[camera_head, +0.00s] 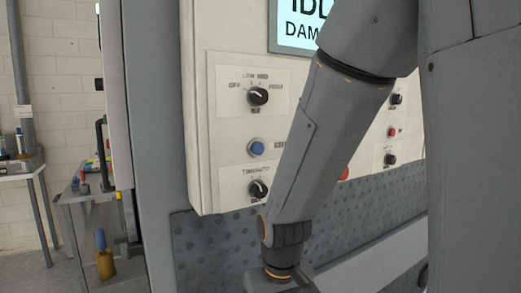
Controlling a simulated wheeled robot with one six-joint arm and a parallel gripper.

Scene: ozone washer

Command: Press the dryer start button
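A cream control panel (225,190) fills the middle of the view, partly covered by my arm. A blue push button (257,148) sits on its left side between two black dials. Its label is too small to read. A small red button (391,131) sits on the right of the panel, beyond my arm. Another red part (343,174) shows at the arm's edge, mostly hidden. My arm slants down across the panel to a wrist joint at the bottom edge. My gripper is out of the frame.
Black dials, one above (257,96) and one below (258,189) the blue button, stick out close to it. A cut-off screen (298,22) shows "IDL" and "DAM". A grey post (150,130) stands left of the panel. Side tables hold small items at the far left.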

